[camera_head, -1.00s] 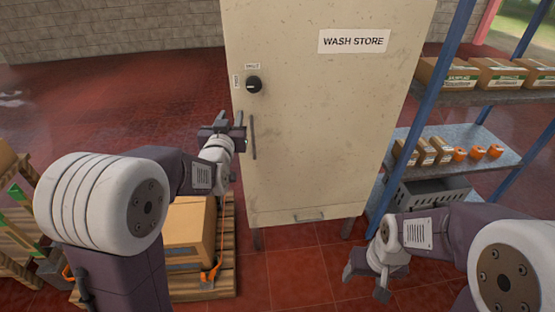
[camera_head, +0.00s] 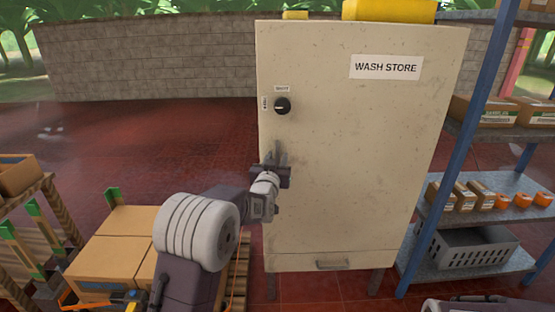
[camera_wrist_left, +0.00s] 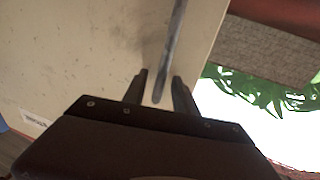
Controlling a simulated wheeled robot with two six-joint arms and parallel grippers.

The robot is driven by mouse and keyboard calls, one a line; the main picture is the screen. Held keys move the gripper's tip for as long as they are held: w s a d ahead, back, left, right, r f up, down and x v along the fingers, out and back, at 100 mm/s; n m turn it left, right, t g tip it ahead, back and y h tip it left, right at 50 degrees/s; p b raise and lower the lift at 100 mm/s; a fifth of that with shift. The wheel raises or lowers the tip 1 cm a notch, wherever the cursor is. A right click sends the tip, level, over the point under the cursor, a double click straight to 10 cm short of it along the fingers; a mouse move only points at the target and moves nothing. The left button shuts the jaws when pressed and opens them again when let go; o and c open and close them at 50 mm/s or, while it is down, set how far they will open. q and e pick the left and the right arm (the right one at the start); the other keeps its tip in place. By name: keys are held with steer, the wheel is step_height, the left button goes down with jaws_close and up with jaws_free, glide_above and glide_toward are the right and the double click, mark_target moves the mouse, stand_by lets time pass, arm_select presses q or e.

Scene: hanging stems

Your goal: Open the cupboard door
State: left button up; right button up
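The cupboard (camera_head: 360,160) is a beige cabinet with a "WASH STORE" sign, and its door is shut. A dark round knob (camera_head: 282,105) with small labels sits at the door's upper left. Below it is a thin upright bar handle, largely hidden by my gripper in the head view. My left gripper (camera_head: 275,156) is at this handle. In the left wrist view the handle (camera_wrist_left: 174,45) runs down between the two open fingers (camera_wrist_left: 160,92), with a gap visible beside it.
Shelves with boxes, orange items and a grey crate (camera_head: 470,254) stand close on the right. Cardboard boxes (camera_head: 112,258) on a pallet lie at the lower left. A small drawer pull (camera_head: 333,265) is below the door. Red floor left of the cupboard is open.

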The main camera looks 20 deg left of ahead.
arm_select(q)
steer(key=shift+w, duration=0.5)
jaws_close()
stand_by(1.1)
